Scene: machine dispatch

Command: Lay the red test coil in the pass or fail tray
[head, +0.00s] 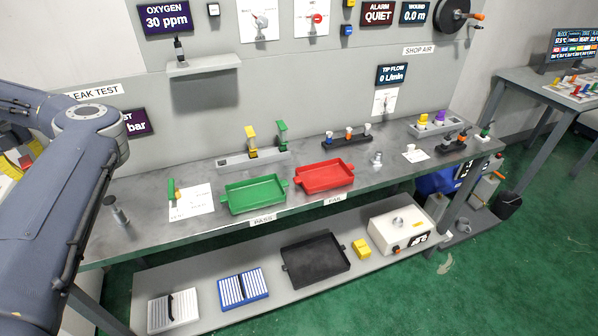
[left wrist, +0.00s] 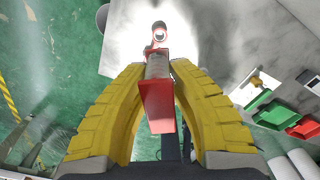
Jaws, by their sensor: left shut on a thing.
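The red test coil (left wrist: 156,100) is between the yellow fingers of my left gripper (left wrist: 160,72) in the left wrist view. The gripper is shut on it, and its far end reaches past the fingertips. The green pass tray (head: 254,193) and the red fail tray (head: 325,176) stand side by side on the bench in the head view, both empty. The green tray (left wrist: 274,113) and the red tray (left wrist: 304,125) also show at the right of the left wrist view, apart from the gripper. My left gripper is outside the head view; my right gripper shows in neither view.
A white card (head: 191,201) lies on the bench (head: 145,222) left of the green tray. Racks with yellow and green pieces (head: 252,158) and a black rack (head: 347,140) stand behind the trays. A metal post (head: 116,210) stands at the bench's left.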

